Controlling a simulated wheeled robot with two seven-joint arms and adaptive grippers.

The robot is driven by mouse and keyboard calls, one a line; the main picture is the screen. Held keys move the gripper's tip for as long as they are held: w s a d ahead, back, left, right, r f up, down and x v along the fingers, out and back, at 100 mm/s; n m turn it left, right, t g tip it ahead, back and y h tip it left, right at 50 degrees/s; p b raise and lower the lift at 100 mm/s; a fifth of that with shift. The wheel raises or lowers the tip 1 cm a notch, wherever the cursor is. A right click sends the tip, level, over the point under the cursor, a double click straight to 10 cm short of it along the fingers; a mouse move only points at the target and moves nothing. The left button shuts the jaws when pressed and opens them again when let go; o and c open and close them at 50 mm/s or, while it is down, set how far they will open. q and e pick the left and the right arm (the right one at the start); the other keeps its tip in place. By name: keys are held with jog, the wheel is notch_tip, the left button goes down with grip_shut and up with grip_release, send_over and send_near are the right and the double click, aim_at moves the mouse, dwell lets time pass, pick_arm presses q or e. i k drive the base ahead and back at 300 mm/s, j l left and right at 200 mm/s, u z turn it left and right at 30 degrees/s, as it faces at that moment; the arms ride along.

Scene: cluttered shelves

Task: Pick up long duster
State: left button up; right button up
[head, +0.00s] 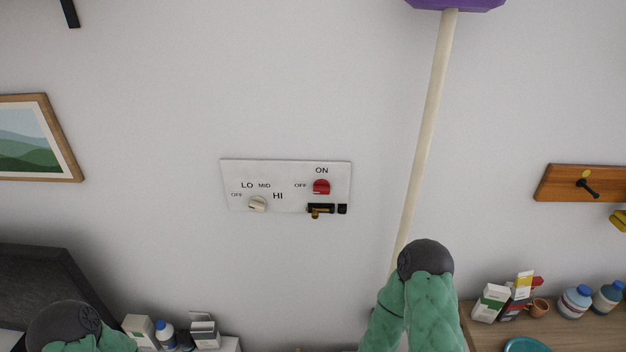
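The long duster (424,135) has a pale cream handle and a purple head (455,3) cut off by the top edge of the head view. It stands nearly upright in front of the wall, leaning a little to the right at the top. The lower end of its handle passes out of sight behind my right arm, at the bottom centre-right. Both my arms show only as green and dark grey links at the bottom. Neither gripper shows, and I cannot see whether anything holds the duster.
A white switch panel (286,187) is on the wall, left of the handle. A wooden hook board (588,184) and a wooden surface (548,325) with boxes, a small pot and bottles (574,301) are at right. More small items (204,330) stand at lower left.

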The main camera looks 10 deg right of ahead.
aim_at(450, 9)
jog(key=l+z, duration=0.1)
jog(key=z, duration=0.6)
jog(key=l+z, duration=0.15)
jog(key=z, duration=0.2)
